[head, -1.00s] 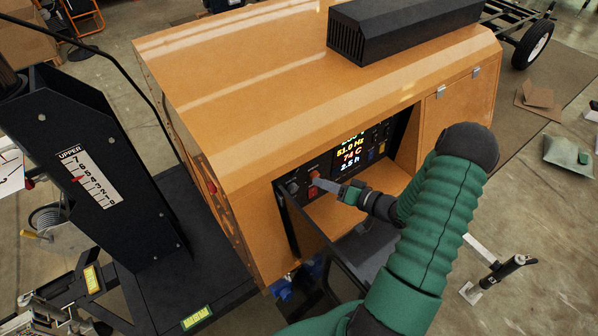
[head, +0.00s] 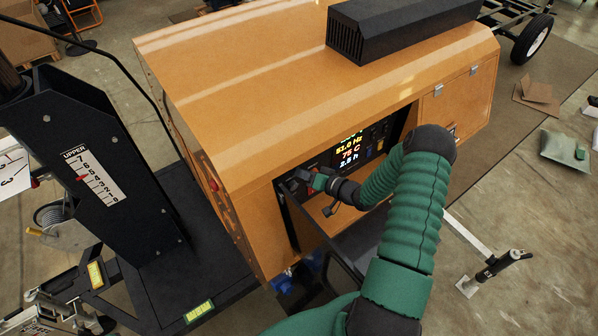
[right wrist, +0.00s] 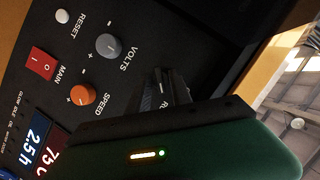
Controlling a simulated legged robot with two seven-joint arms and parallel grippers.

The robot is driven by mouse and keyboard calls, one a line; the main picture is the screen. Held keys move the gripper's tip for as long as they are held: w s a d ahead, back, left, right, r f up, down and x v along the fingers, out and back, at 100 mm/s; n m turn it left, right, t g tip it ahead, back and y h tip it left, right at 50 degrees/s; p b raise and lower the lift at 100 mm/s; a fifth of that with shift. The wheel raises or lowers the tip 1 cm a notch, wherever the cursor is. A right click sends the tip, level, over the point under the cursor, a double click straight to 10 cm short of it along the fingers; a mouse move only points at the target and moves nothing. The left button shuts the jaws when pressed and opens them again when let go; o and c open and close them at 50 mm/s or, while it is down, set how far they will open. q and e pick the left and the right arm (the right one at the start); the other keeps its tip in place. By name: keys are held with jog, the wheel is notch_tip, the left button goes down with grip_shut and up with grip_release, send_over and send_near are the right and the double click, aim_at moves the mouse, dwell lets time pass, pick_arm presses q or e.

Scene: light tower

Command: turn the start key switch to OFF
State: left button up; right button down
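The generator's black control panel (right wrist: 125,25) fills much of the right wrist view. It carries an orange SPEED knob (right wrist: 82,94), a grey VOLTS knob (right wrist: 108,46) and a red MAIN rocker switch (right wrist: 41,64). Partly covered lettering starting with R shows beside my fingers. My right gripper (right wrist: 172,88) has its dark ridged fingers close together at the panel, beyond the VOLTS knob. In the head view the right gripper (head: 299,177) is at the panel's left end. The start key switch is not visible; my gripper hides that part of the panel. My left gripper is out of view.
The orange housing (head: 240,85) overhangs the panel recess, with its side wall close to my right wrist. A lit display (head: 348,148) is right of the gripper. A black mast with a scale (head: 90,175) stands at left.

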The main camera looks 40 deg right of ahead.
jog(key=shift+f, duration=0.1)
dwell(0.3)
jog(key=shift+s+a+n+g+h+b, duration=0.1)
jog(key=shift+n+g+h+b, duration=0.1)
jog(key=shift+n+h+b, duration=0.65)
jog(key=shift+w+a+n+g+h+b, duration=0.15)
jog(key=shift+n+h+b, duration=0.4)
jog(key=shift+n+b, duration=0.55)
jog(key=shift+s+a+n+g+h+b, duration=0.15)
jog(key=shift+n+g+h+b, duration=0.1)
jog(key=shift+n+h+b, duration=0.7)
jog(key=shift+d+y, duration=0.1)
jog(key=shift+y, duration=0.15)
jog(key=c, duration=1.5)
grip_release()
jog(key=shift+d, duration=0.1)
